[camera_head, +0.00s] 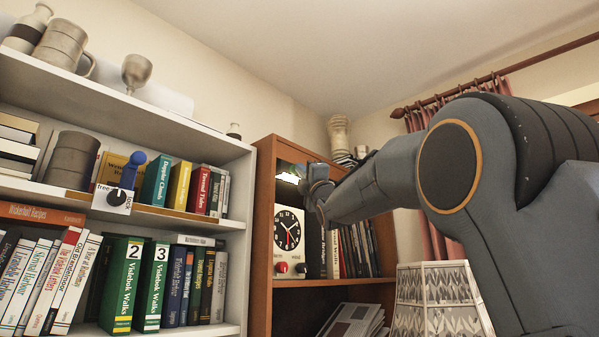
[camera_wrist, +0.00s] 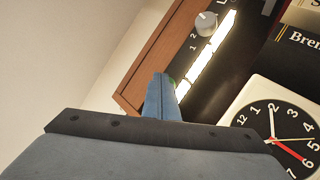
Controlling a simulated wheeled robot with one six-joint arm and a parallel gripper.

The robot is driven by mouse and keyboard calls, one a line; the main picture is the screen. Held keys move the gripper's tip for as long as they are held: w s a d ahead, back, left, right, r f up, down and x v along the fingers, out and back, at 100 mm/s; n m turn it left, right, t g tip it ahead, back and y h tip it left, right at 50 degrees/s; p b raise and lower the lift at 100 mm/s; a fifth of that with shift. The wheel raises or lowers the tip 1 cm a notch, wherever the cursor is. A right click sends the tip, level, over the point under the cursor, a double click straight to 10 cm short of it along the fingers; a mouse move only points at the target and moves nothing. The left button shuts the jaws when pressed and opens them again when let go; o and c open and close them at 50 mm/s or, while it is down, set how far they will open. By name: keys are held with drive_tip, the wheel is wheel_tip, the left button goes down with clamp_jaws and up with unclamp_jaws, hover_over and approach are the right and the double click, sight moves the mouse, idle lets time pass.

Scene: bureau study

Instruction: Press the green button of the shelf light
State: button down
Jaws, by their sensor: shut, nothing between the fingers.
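The shelf light is a dark bar with a lit white strip (camera_wrist: 212,52), a grey knob (camera_wrist: 206,22) and small white numerals. It is mounted under the top of the brown bookcase, and its glow (camera_head: 288,178) shows in the head view. A sliver of the green button (camera_wrist: 173,83) shows beside my fingertips; the rest is hidden behind them. My gripper (camera_wrist: 161,76) is shut and empty, its tips at the button in the picture. I cannot tell if they touch it. In the head view my gripper (camera_head: 316,190) is in front of the bookcase's upper compartment.
A white clock (camera_head: 288,230) stands below the light, also in the wrist view (camera_wrist: 262,112), with books (camera_head: 356,250) to its right. The bookcase's brown side (camera_head: 262,240) is close to the left. A white shelf (camera_head: 215,140) of books and a blue-handled lever (camera_head: 131,170) stands further left.

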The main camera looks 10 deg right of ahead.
drive_tip(key=shift+w+a, duration=0.1)
drive_tip(key=shift+a, duration=0.05)
drive_tip(key=shift+s+d+f+b, duration=0.1)
drive_tip(key=shift+s+d+b, duration=0.15)
drive_tip(key=shift+b, duration=0.4)
drive_tip(key=shift+s, duration=0.15)
drive_tip(key=s+d+b, duration=0.2)
drive_tip(key=s, duration=0.1)
drive_tip(key=s+d+b, duration=0.1)
drive_tip(key=shift+s+d, duration=0.25)
drive_tip(key=shift+s, duration=0.1)
idle(0.6)
